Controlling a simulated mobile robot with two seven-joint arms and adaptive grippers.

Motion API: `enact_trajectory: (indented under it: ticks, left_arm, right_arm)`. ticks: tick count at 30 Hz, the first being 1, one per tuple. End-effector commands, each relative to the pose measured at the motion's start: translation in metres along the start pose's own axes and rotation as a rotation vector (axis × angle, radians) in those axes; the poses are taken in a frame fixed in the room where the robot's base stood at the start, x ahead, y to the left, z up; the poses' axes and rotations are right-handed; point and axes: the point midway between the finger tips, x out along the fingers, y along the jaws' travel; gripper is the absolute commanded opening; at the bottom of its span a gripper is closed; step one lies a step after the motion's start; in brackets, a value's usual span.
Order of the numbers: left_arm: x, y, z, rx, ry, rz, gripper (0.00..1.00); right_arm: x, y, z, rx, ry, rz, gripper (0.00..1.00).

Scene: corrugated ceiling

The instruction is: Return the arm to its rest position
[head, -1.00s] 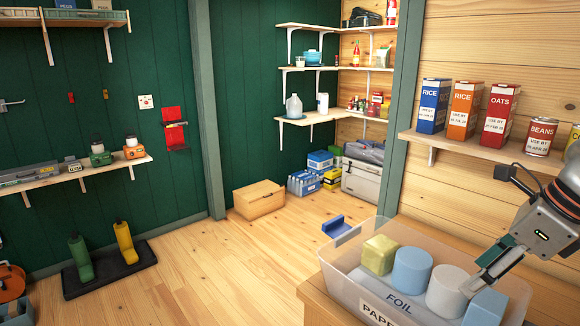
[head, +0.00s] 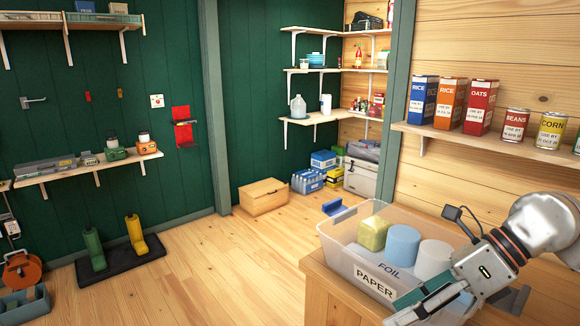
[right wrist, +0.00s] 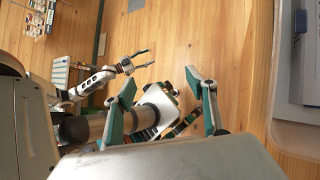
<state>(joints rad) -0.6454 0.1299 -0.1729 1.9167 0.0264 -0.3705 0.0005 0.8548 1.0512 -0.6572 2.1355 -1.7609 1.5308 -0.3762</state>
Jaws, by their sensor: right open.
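My right arm comes in from the right in the head view, and its gripper (head: 408,312) reaches down-left across the front right corner of the clear bin (head: 336,246). Its tips are near the bottom edge there. In the right wrist view its two teal-edged fingers (right wrist: 163,84) are spread, with nothing held between them. My left gripper (right wrist: 137,61) shows small in the right wrist view, with its fingers apart and empty over the wooden floor. It is outside the head view.
The bin stands on a wooden bench (head: 318,270) and holds a yellow block (head: 373,233), a blue cylinder (head: 402,245) and a pale cylinder (head: 433,258). A wall shelf (head: 455,140) behind carries boxes and cans. The floor (head: 230,265) at centre is clear.

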Motion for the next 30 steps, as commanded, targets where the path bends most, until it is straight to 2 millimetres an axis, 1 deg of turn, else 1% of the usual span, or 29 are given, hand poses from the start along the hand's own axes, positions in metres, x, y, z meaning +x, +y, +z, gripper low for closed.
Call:
enact_trajectory:
  ticks: [1, 3, 6, 9, 11, 13, 14, 17, 20, 21, 23, 24, 26, 27, 29, 30]
  left_arm:
    - [0.003, 0.002, 0.004, -0.001, 0.001, 0.003, 0.52]
    - [0.005, 0.006, 0.008, -0.002, 0.0, 0.007, 0.52]
    - [0.007, 0.01, 0.015, -0.003, -0.002, 0.012, 0.52]
    - [0.011, 0.011, 0.017, -0.004, 0.002, 0.013, 0.52]
    - [0.013, 0.013, 0.019, -0.005, 0.005, 0.014, 0.52]
    - [0.015, 0.014, 0.02, -0.006, 0.008, 0.015, 0.52]
    - [0.016, 0.015, 0.021, -0.006, 0.01, 0.016, 0.52]
    - [0.019, 0.017, 0.022, -0.008, 0.017, 0.018, 0.52]
    - [0.022, 0.02, 0.024, -0.009, 0.022, 0.022, 0.52]
    - [0.023, 0.021, 0.026, -0.01, 0.022, 0.024, 0.52]
    - [0.025, 0.024, 0.029, -0.011, 0.021, 0.027, 0.52]
    - [0.026, 0.026, 0.032, -0.011, 0.021, 0.03, 0.52]
    - [0.028, 0.028, 0.035, -0.011, 0.019, 0.033, 0.52]
    - [0.029, 0.029, 0.036, -0.011, 0.019, 0.035, 0.52]
    - [0.03, 0.031, 0.039, -0.011, 0.018, 0.037, 0.52]
    - [0.031, 0.031, 0.041, -0.011, 0.017, 0.038, 0.52]
  right_arm:
    - [0.025, 0.014, 0.001, 0.03, -0.043, 0.099, 0.56]
    - [0.048, 0.034, 0.009, 0.085, -0.125, 0.233, 0.56]
    - [0.072, 0.056, 0.024, 0.198, -0.257, 0.416, 0.56]
    - [0.086, 0.067, 0.04, 0.35, -0.398, 0.58, 0.56]
    - [0.091, 0.066, 0.048, 0.458, -0.486, 0.667, 0.56]
    - [0.096, 0.057, 0.054, 0.601, -0.588, 0.757, 0.56]
    - [0.098, 0.051, 0.056, 0.667, -0.633, 0.792, 0.56]
    - [0.107, 0.019, 0.053, 0.908, -0.778, 0.884, 0.56]
    - [0.123, -0.023, 0.034, 1.179, -0.917, 0.944, 0.56]
    - [0.133, -0.041, 0.021, 1.296, -0.968, 0.958, 0.56]
    - [0.149, -0.07, -0.003, 1.475, -1.043, 0.965, 0.56]
    - [0.161, -0.087, -0.023, 1.592, -1.086, 0.962, 0.56]
    - [0.178, -0.108, -0.053, 1.751, -1.141, 0.948, 0.56]
    - [0.191, -0.12, -0.074, 1.854, -1.173, 0.935, 0.56]
    - [0.209, -0.135, -0.108, 2.002, -1.214, 0.907, 0.56]
    - [0.223, -0.142, -0.131, 2.098, -1.237, 0.883, 0.56]
